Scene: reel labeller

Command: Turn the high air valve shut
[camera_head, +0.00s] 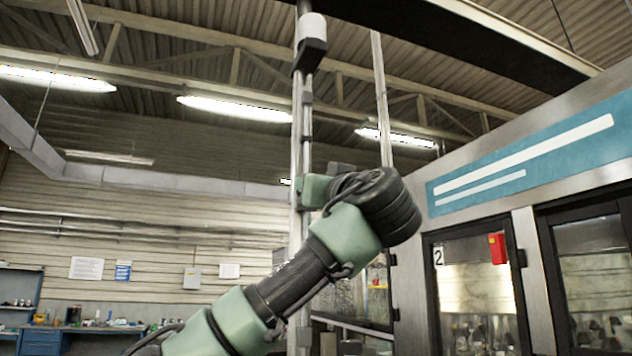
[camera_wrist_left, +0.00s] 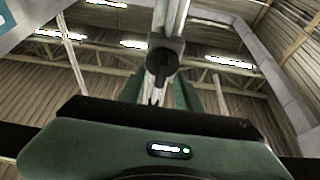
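A dark round knob with a downward lever, which looks like the air valve (camera_wrist_left: 162,56), sits on a grey vertical pipe in the left wrist view, above my gripper. In the head view I cannot pick the valve out for certain; a black block (camera_head: 310,55) under a white cylinder sits high on the pole. My left arm rises from the lower left, its dark wrist raised in front of the pole. My left gripper (camera_wrist_left: 160,125) fills the bottom of the wrist view, apart from the knob. My right gripper is out of view.
The vertical pole (camera_head: 297,140) runs up to the roof. A machine cabinet with glass doors and a teal panel (camera_head: 525,160) stands on the right. A blue workbench (camera_head: 60,338) is at the far left. The space left of the pole looks open.

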